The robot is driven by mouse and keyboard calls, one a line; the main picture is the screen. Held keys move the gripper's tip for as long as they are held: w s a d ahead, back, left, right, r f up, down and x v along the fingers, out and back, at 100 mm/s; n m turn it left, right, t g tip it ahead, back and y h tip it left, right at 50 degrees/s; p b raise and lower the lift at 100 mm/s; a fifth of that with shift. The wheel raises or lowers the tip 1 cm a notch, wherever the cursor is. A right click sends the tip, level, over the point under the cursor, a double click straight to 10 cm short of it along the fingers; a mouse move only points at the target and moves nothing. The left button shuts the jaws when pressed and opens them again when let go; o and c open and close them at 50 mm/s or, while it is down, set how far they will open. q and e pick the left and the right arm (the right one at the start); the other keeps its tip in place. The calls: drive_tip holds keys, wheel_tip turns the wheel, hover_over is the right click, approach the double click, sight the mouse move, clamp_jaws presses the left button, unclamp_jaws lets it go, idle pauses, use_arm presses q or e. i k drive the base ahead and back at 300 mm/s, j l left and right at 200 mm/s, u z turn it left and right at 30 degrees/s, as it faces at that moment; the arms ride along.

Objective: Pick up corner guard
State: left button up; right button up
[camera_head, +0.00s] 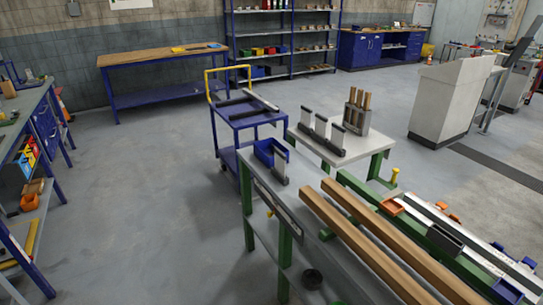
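I cannot say for certain which item is the corner guard. Pale upright flat pieces (321,124) stand in a dark holder on a small green-legged table. A similar pale upright piece (280,166) stands beside a blue bin (265,151) at the far end of the long runout table (262,187). A light grey strip (261,99) lies across dark bars on a blue cart with a yellow handle. Neither of my grippers is in view.
Two long wooden beams (370,240) lie along the runout table, beside a green rail. Wooden-handled tools stand in a grey holder (356,117). A workbench (36,150) is at the left, a white cabinet (452,95) at the right. The grey floor left of centre is clear.

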sight(273, 154)
drive_tip(key=i+j+z, duration=0.2)
drive_tip(key=z, duration=0.25)
drive_tip(key=i+j+z, duration=0.2)
drive_tip(key=z, duration=0.3)
drive_tip(key=i+j+z, duration=0.1)
drive_tip(key=j, duration=0.3)
drive_tip(key=i+j, duration=0.2)
drive_tip(key=j, duration=0.2)
drive_tip(key=i+j+z, duration=0.15)
drive_tip(key=j, duration=0.3)
drive_tip(key=i+j+z, duration=0.1)
drive_tip(key=j, duration=0.3)
drive_tip(key=i+j, duration=0.1)
drive_tip(key=j, duration=0.35)
drive_tip(key=i+j+z, duration=0.15)
drive_tip(key=j, duration=0.3)
